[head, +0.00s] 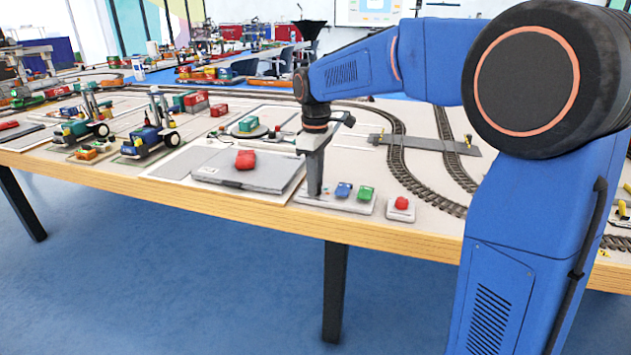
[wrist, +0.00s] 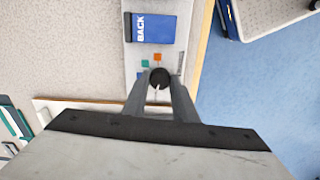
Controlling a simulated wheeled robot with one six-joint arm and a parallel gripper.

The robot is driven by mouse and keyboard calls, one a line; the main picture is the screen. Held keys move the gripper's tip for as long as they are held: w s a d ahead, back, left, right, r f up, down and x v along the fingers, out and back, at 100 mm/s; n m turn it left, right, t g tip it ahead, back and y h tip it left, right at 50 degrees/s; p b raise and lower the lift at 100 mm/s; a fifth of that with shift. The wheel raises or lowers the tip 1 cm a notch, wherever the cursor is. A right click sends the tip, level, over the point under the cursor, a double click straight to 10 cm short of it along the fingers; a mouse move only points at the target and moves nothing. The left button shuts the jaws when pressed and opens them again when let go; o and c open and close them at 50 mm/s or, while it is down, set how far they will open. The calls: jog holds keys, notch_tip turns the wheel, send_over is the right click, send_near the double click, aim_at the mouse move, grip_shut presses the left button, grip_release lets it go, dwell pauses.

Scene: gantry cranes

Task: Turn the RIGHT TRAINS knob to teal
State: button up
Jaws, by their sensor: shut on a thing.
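The knob (wrist: 160,77) is small, round and dark, with a white pointer line towards the lower side of the wrist view. My gripper (wrist: 160,82) is shut on it, one finger on each side. Small orange (wrist: 158,57) and teal (wrist: 145,63) marks sit on the plate just beyond the knob. The pointer is not towards the teal mark. In the head view my gripper (head: 314,190) points down at the left end of the grey control panel (head: 350,207) and hides the knob. The knob's label cannot be read.
A blue BACK button (wrist: 152,28) is close to the knob; it also shows in the head view beside a green button (head: 365,193). A red button box (head: 401,214) stands to the right. A grey case (head: 211,173) with a red block lies left. Tracks run behind.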

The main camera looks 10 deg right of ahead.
jog(key=m, duration=1.7)
jog(key=shift+m, duration=2.9)
jog(key=o, duration=1)
jog(key=shift+o, duration=0.2)
